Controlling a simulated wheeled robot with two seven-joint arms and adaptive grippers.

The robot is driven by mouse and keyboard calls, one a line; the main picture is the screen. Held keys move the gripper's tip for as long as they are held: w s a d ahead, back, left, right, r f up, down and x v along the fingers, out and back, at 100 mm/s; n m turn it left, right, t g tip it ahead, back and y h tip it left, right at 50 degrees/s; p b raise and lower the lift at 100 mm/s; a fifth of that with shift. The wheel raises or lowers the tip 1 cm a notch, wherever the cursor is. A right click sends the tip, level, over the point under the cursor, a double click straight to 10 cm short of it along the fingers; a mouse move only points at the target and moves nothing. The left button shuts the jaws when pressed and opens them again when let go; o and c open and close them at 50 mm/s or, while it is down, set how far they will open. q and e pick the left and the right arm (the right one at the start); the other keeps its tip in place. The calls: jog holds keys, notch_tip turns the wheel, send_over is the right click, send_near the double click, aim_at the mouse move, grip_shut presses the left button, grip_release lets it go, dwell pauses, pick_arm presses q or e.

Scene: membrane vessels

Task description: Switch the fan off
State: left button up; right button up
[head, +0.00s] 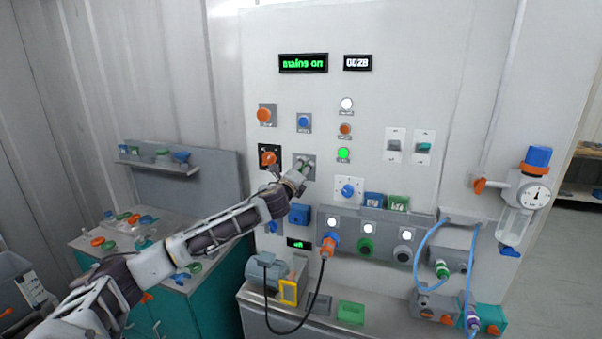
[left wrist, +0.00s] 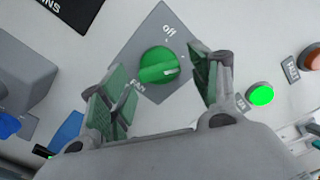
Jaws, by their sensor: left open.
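The fan switch is a round green knob (left wrist: 158,65) on a grey plate (left wrist: 143,38), marked FAN on one side and "off" on another. A short white mark on the knob lies on its right side in the left wrist view, away from the "off" word. My left gripper (left wrist: 160,84) is open, its green-padded fingers to either side of the knob with gaps between. In the head view my left gripper (head: 302,172) is in front of the plate and mostly covers the knob. A green lamp (left wrist: 262,95) beside the plate is lit; it also shows in the head view (head: 343,154). My right gripper is not in view.
An orange knob on a black plate (head: 269,157) is close left of the gripper. A white-plated blue dial (head: 348,190) is to the right. A blue block (head: 299,214) and a grey socket box (head: 380,232) stick out below. The panel above is mostly flat.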

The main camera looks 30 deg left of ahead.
pick_arm(q)
jog(key=c, duration=1)
jog(key=shift+c, duration=0.2)
jog(key=shift+n, duration=0.3)
jog(key=shift+r+n+b, duration=0.1)
jog(key=shift+n+b, duration=1.4)
jog(key=shift+n, duration=4.2)
